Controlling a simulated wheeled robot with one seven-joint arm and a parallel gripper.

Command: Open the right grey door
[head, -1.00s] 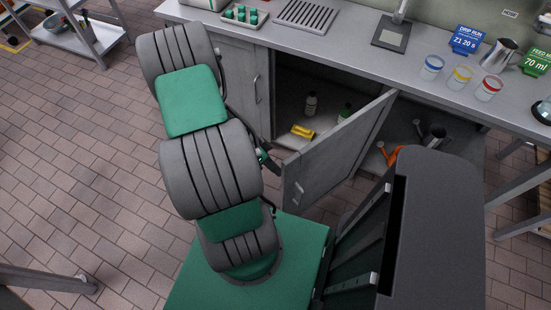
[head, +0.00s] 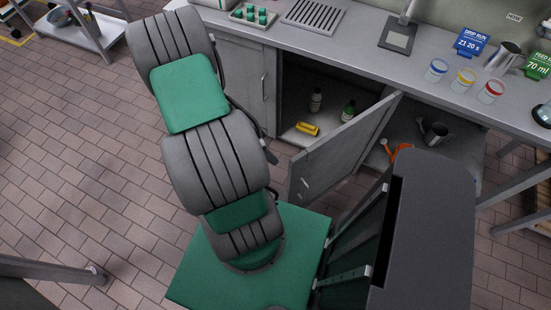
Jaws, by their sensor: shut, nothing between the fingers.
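The right grey door (head: 340,150) of the cabinet under the counter stands swung out toward me, hinged on its right side. Its small handle (head: 303,186) shows near the free left edge. The cabinet opening behind it is exposed. The left grey door (head: 241,75) is shut, with a vertical handle (head: 264,88). My ribbed grey and green arm reaches forward to the left of the open door. My gripper's fingers are hidden behind the arm, and I see no contact with the door.
Inside the cabinet are a yellow object (head: 307,129), a dark bottle (head: 316,99) and a green bottle (head: 348,110). An orange item (head: 398,151) and a grey can (head: 435,132) sit on the open shelf at right.

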